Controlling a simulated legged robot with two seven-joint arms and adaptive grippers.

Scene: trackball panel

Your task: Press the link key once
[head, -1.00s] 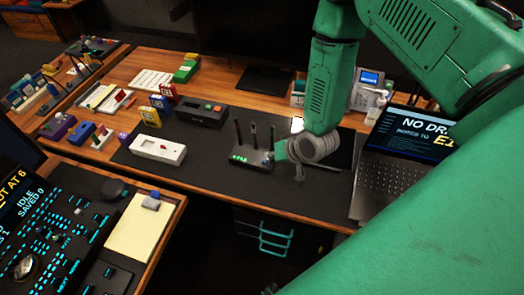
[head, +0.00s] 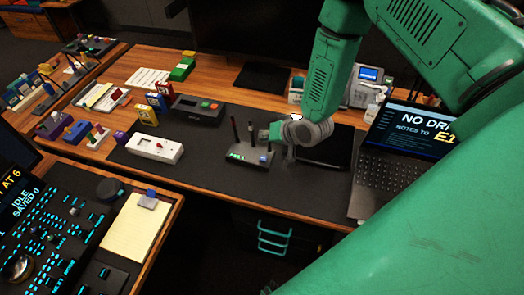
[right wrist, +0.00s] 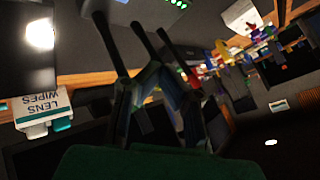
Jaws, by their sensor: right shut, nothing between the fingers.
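A small dark box with upright black antennas (head: 248,155) stands on the black desk mat. It has green lights on its front left and a blue key (head: 263,159) at its front right; I cannot read a label on the key. In the right wrist view the fingers (right wrist: 158,76) overlap the dark antennas, and green lights show at the top edge. My left gripper is out of view.
A white device (head: 155,148) with a red button lies left on the mat. A laptop (head: 395,160) stands to the right. Blue-lit consoles and a yellow notepad (head: 132,226) are nearer left. The front mat is clear.

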